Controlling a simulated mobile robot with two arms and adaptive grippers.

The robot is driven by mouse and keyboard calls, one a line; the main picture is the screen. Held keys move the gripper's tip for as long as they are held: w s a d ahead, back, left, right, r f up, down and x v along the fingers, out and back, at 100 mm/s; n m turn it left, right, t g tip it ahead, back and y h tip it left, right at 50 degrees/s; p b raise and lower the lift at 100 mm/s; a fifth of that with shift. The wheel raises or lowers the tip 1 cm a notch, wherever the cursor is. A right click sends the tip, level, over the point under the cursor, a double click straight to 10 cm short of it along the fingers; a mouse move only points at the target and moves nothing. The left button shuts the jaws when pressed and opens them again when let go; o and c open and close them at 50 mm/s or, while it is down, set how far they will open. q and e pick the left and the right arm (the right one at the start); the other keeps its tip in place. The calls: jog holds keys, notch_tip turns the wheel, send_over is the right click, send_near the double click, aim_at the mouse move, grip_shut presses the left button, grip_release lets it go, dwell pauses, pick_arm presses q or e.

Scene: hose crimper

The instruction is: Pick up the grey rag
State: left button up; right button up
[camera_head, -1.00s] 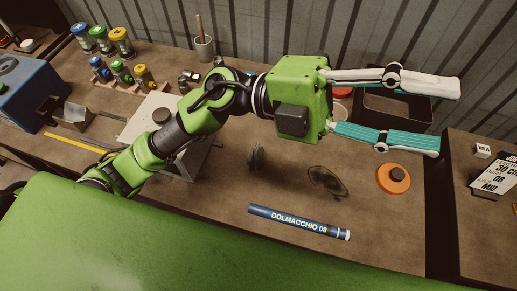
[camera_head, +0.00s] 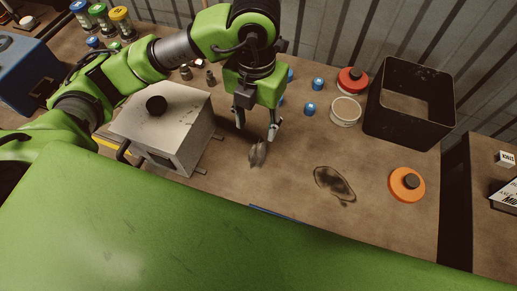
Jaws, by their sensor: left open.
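A small crumpled grey rag (camera_head: 258,153) lies on the brown bench near the middle of the head view. My left gripper (camera_head: 256,131) points down just behind and above the rag. Its two fingers are apart with nothing held between them. The fingertips look close to the rag, but I cannot tell whether they touch it. My right gripper is not in view.
A pale metal box (camera_head: 165,125) with a black knob stands left of the rag. A dark stain-like patch (camera_head: 335,184), an orange disc (camera_head: 406,185), a white tub (camera_head: 345,111), blue caps (camera_head: 310,110) and an open black bin (camera_head: 412,140) are to the right. A blue tube (camera_head: 270,212) is mostly hidden.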

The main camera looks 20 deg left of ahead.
aim_at(258, 144)
pick_arm(q)
notch_tip(258, 144, down, 5)
jog(key=shift+r+p, duration=0.15)
jog(key=shift+p, duration=0.2)
jog(key=f+p, duration=0.1)
jog(key=f, duration=0.1)
jog(key=f+p, duration=0.1)
jog(key=f, duration=0.1)
jog(key=shift+s+d+f, duration=0.15)
jog(key=shift+d+f, duration=0.05)
jog(key=shift+f, duration=0.45)
jog(key=c, duration=1.2)
